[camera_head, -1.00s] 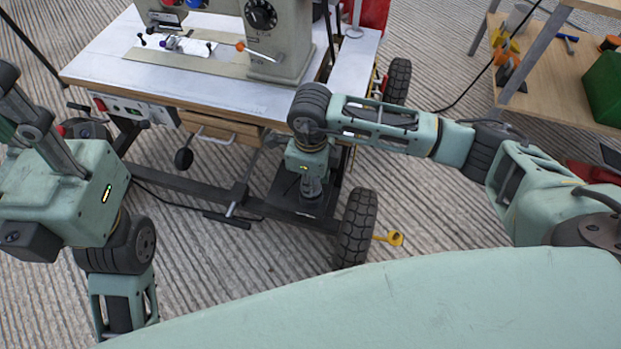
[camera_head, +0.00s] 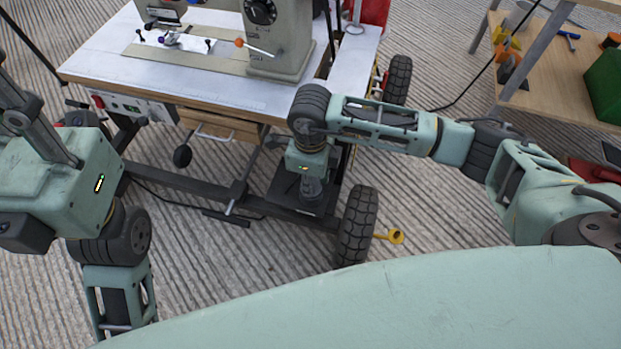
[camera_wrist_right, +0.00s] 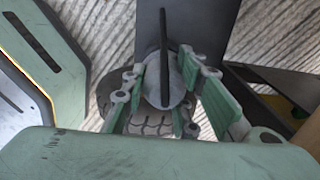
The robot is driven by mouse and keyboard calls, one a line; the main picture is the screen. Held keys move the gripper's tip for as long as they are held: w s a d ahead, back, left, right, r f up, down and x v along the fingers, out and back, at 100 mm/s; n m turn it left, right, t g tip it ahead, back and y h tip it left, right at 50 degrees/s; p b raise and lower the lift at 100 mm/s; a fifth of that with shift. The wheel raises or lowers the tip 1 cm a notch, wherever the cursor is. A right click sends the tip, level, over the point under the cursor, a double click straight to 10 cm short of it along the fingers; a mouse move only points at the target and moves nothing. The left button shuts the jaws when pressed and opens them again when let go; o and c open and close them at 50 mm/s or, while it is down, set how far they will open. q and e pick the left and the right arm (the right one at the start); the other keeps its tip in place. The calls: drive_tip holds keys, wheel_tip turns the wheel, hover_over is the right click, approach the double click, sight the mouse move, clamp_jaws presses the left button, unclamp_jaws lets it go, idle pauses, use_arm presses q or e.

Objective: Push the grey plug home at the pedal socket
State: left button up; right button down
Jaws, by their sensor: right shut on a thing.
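My right gripper (camera_head: 313,189) points down beside the dark pedal plate (camera_head: 284,190) under the sewing machine table. In the right wrist view its green-padded fingers (camera_wrist_right: 164,72) are shut on a round grey body, which I take to be the grey plug (camera_wrist_right: 156,91). A dark cable or rod runs up across the plug. The pedal plate also shows in that view (camera_wrist_right: 205,25). The pedal socket and the plug's front end are hidden, so how deep the plug sits cannot be told. My left gripper (camera_head: 22,115) is at the left edge, partly cut off; its fingertips are unclear.
The sewing machine table (camera_head: 215,89) stands on a dark frame with black wheels, one (camera_head: 355,228) close to my right gripper. A yellow-handled part (camera_head: 394,236) shows beside that wheel. A wooden bench (camera_head: 560,85) stands at right. A dark cable lies on the ribbed floor.

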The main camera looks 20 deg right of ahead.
drive_tip(key=shift+f, duration=0.25)
drive_tip(key=c, duration=1.7)
unclamp_jaws()
drive_tip(key=o, duration=0.4)
drive_tip(key=shift+r, duration=0.15)
wheel_tip(320, 180, up, 12)
drive_tip(key=shift+f, duration=0.1)
